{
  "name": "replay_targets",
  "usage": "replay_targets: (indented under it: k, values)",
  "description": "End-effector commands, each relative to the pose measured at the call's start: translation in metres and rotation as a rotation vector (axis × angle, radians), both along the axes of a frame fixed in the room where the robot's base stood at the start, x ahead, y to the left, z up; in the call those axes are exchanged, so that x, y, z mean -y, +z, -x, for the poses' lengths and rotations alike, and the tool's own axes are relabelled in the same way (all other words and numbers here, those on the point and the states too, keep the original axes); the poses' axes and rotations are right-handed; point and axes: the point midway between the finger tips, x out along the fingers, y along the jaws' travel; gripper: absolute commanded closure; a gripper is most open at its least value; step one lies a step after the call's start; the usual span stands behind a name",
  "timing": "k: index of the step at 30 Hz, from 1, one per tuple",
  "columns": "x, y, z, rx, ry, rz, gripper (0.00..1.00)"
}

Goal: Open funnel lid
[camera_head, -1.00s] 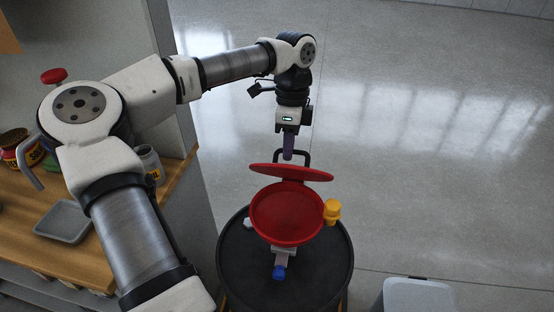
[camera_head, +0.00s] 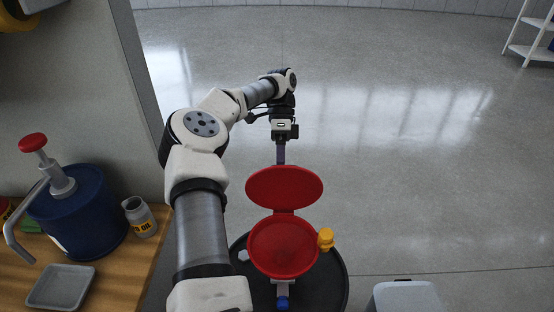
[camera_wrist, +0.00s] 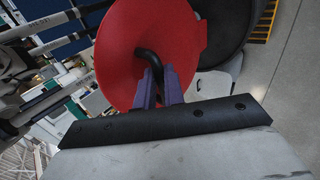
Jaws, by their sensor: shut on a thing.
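The red funnel (camera_head: 283,270) sits on top of a black drum (camera_head: 334,292) and its round opening shows. Its red lid (camera_head: 284,187) is swung up and back from the bowl, standing tilted at the far side. In the wrist view the lid (camera_wrist: 121,41) fills the middle, with a black bent handle (camera_wrist: 148,57) on its face. My gripper (camera_head: 281,162) is behind the lid in the head view. In the wrist view the purple fingers of my gripper (camera_wrist: 159,79) are shut on the handle. The handle is hidden behind the lid in the head view.
A yellow cap (camera_head: 326,239) is at the funnel's right side, and a blue-tipped valve (camera_head: 282,302) is at its front. A wooden bench (camera_head: 115,277) on the left holds a blue pump container (camera_head: 79,213), an oil bottle (camera_head: 139,215) and a grey tray (camera_head: 61,287).

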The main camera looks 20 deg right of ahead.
Motion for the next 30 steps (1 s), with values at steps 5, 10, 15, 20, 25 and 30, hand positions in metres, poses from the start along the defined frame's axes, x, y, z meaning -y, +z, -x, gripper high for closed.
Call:
replay_targets:
  k: [5, 10, 15, 20, 25, 30]
  values:
    - [-0.0007, -0.0105, -0.0008, -0.012, 0.003, -0.015, 1.0]
    - [-0.0011, -0.0109, -0.0011, -0.013, 0.003, -0.015, 1.0]
    - [-0.0012, -0.0112, -0.0011, -0.013, 0.003, -0.016, 1.0]
    - [-0.0007, -0.0097, -0.0008, -0.014, 0.003, -0.014, 0.71]
    - [-0.0001, -0.0067, -0.0009, -0.014, 0.002, -0.012, 0.67]
    - [0.0003, -0.0054, -0.0008, -0.014, 0.002, -0.01, 0.67]
